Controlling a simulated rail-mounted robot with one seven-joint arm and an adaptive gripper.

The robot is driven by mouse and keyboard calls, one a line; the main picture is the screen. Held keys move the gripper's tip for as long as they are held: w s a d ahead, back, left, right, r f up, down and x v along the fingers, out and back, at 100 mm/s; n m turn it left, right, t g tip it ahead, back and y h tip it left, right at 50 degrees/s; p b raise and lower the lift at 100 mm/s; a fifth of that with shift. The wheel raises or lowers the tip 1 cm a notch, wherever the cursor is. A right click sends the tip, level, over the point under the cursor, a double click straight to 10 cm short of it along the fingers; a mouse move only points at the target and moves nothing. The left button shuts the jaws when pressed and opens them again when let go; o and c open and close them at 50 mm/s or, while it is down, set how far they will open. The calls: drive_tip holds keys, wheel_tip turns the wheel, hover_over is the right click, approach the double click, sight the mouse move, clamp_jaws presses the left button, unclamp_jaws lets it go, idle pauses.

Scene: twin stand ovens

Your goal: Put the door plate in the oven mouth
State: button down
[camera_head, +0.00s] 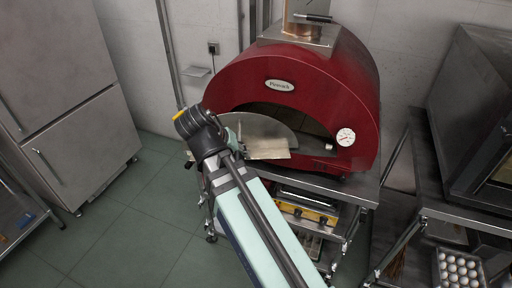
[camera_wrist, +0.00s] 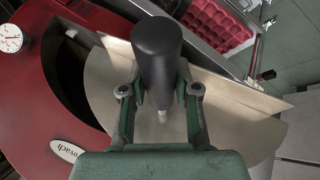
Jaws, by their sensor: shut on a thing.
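The door plate (camera_head: 262,129) is a grey metal half-disc with a straight flange along its bottom edge. It stands in front of the left part of the dark oven mouth (camera_head: 312,124) of the red oven (camera_head: 300,72). In the wrist view the plate (camera_wrist: 235,112) fills the middle, and the mouth (camera_wrist: 70,75) shows dark beyond its left edge. My gripper (camera_head: 234,143) is at the plate's left side. In the wrist view my gripper (camera_wrist: 160,92) is shut on the plate's black handle (camera_wrist: 156,50). Whether the plate touches the oven is unclear.
The oven stands on a metal stand (camera_head: 345,190) with shelved items below. A dial gauge (camera_head: 345,137) sits right of the mouth. A second stand with a dark oven (camera_head: 470,110) and an egg tray (camera_head: 460,268) is at right. A steel fridge (camera_head: 70,110) is left; floor between is clear.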

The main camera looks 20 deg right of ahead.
drive_tip(key=s+d+m+g+p, duration=0.2)
drive_tip(key=m, duration=0.1)
drive_tip(key=s+d+f+m+g+p, duration=0.1)
drive_tip(key=s+m, duration=0.1)
drive_tip(key=shift+h, duration=0.3)
drive_tip(key=shift+r+p, duration=0.1)
drive_tip(key=shift+p, duration=0.25)
